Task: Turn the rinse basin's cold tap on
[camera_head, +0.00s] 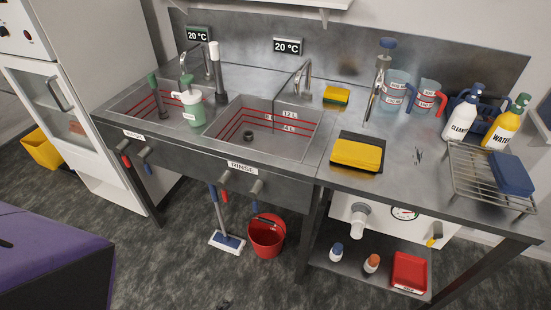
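The rinse basin (312,150) is the right-hand of two steel sinks, with a RINSE label (242,167) on its front panel. Below the label hang two tap levers. The left one has a red handle (224,194). The right one, the cold tap, has a blue handle (255,206). Both levers hang down from the panel. A thin curved spout (307,72) stands at the back of the basin and arches over it. I cannot make out any running water. Neither of my grippers shows in this view.
The left basin (120,105) has its own red (126,160) and blue (148,169) levers. A purple-topped block (50,250) is at lower left. The floor before the bench is mostly clear.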

